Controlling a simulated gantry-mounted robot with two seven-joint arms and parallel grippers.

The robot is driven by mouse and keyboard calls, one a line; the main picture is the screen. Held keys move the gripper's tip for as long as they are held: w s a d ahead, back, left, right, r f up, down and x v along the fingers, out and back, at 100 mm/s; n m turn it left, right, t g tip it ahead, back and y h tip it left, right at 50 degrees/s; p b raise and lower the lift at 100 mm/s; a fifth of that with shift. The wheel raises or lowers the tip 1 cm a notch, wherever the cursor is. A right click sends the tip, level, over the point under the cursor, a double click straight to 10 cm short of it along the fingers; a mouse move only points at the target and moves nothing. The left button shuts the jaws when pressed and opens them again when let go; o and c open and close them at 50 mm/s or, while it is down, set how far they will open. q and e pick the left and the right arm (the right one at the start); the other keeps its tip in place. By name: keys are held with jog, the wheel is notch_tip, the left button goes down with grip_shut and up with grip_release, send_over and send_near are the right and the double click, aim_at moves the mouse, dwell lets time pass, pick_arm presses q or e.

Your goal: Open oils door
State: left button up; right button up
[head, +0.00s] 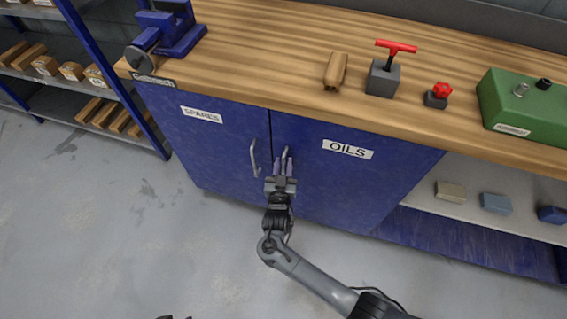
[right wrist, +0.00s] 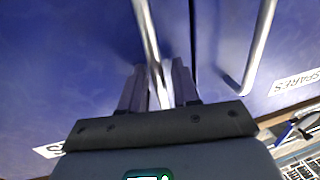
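The blue oils door (head: 345,185), with its white OILS label (head: 348,149), is closed, flush with the spares door (head: 215,150) to its left. The metal oils handle (head: 285,154) stands upright near the door's left edge. My right gripper (head: 281,164) is at this handle. In the right wrist view the oils handle (right wrist: 148,35) runs down between the two fingers of the gripper (right wrist: 157,88). The fingers are apart, one on each side of the bar; firm contact does not show.
The spares handle (head: 254,158) is close to the left of the right gripper. The wooden worktop (head: 260,60) overhangs above the doors. An open shelf (head: 480,205) with small blocks is at the right. The grey floor (head: 130,240) in front is clear.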

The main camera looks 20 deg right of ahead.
jog(key=shift+s, duration=0.1)
jog(key=shift+c, duration=0.5)
grip_shut()
